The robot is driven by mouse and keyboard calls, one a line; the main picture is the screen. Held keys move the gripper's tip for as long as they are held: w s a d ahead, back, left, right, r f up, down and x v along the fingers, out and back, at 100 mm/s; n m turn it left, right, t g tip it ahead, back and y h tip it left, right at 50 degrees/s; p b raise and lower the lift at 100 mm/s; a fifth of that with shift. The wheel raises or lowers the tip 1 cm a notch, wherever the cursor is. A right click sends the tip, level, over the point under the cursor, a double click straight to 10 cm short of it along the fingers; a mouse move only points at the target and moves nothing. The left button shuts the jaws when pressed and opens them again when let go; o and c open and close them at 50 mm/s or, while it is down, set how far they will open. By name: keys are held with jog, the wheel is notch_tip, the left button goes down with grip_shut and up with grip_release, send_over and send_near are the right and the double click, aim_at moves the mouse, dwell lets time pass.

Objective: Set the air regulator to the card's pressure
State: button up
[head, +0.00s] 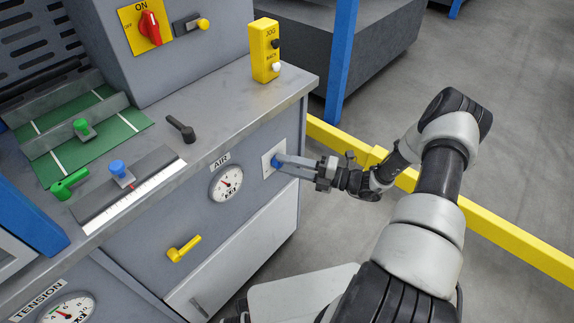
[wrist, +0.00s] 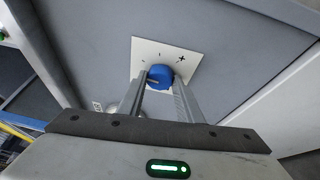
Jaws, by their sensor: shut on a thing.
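The air regulator's blue knob (wrist: 160,76) sits on a white square plate (wrist: 186,55) with a plus mark on its right side. In the head view the blue knob (head: 276,162) shows on the cabinet front, partly hidden by my gripper (head: 284,160). My gripper (wrist: 160,84) is shut on the knob, one finger on each side. The round gauge labelled AIR (head: 226,184) is left of the knob. Its needle and numbers are too small to read surely. I see no pressure card that I can make out.
A yellow lever (head: 184,248) sticks out below the gauge. A yellow jog box (head: 264,50) stands on the worktop above. A yellow floor rail (head: 480,222) runs behind my arm. A TENSION gauge (head: 66,310) is at lower left. Open floor lies to the right.

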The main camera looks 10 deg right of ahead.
dwell(0.5)
jog(key=o, duration=1)
jog(key=shift+o, duration=0.2)
jog(key=p+v, duration=0.1)
jog(key=v, duration=1.6)
jog(key=shift+s+d, duration=0.1)
